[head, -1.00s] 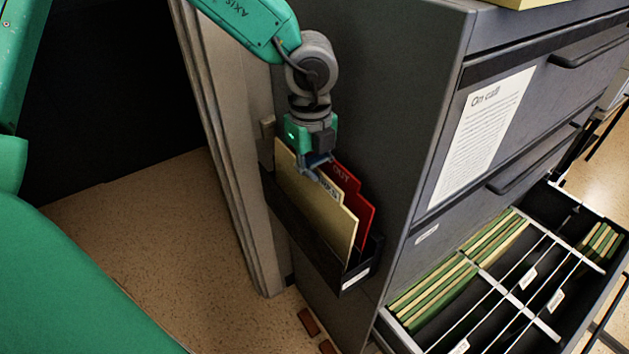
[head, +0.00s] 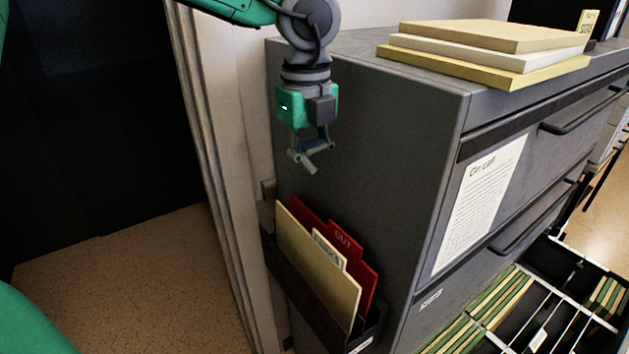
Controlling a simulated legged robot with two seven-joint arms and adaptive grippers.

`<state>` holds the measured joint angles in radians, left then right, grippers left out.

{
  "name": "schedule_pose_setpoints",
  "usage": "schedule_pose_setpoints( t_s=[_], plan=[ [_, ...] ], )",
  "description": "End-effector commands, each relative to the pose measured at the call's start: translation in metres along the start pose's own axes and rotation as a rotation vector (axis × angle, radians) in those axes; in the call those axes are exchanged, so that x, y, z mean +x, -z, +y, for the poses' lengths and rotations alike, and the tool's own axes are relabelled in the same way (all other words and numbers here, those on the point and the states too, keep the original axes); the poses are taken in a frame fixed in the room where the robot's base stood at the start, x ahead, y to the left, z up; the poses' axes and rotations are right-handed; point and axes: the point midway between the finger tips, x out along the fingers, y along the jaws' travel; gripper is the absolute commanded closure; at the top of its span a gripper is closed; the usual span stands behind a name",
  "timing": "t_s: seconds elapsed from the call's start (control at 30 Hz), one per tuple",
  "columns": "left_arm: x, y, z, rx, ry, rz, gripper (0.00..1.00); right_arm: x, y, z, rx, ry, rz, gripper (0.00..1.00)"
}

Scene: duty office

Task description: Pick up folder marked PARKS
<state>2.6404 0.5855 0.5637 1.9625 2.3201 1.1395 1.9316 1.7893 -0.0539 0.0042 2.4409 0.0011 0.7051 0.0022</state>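The cream folder (head: 318,272) stands in a black wall pocket (head: 305,302) on the side of the grey cabinet. Its raised tab (head: 328,251) bears a label that looks like PARKS, though the letters are small and blurred. A red folder marked OUT (head: 345,244) stands right behind it. The lower parts of both are hidden in the pocket. My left gripper (head: 309,160) hangs above the folders, pointing down, clear of them and empty. Its fingers look apart. My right gripper is not in view.
The grey cabinet (head: 370,150) fills the right side, with an open file drawer (head: 500,325) low at the right. Several flat folders or boards (head: 480,55) lie stacked on top. A pale upright frame (head: 222,180) stands left of the pocket. Open floor (head: 130,270) lies further left.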

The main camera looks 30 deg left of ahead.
Motion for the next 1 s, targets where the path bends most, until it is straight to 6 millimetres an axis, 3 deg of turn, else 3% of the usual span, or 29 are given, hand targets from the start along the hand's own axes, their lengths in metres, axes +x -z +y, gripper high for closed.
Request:
schedule_pose_setpoints(
  t_s=[0.43,0.6,0.67,1.0],
  plan=[
    [-0.0081,0.0077,-0.003,0.0,-0.002,-0.006,0.98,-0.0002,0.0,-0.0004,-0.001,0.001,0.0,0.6],
    [-0.0076,0.0061,-0.0023,0.0,-0.002,-0.005,0.39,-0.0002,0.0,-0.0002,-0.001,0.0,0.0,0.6],
    [-0.0072,0.0043,-0.0016,0.0,-0.001,-0.004,0.2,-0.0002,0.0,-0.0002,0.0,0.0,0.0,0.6],
    [-0.0084,0.0015,-0.0008,-0.001,0.001,-0.002,0.2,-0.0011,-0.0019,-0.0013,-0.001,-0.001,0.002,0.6]
  ],
)
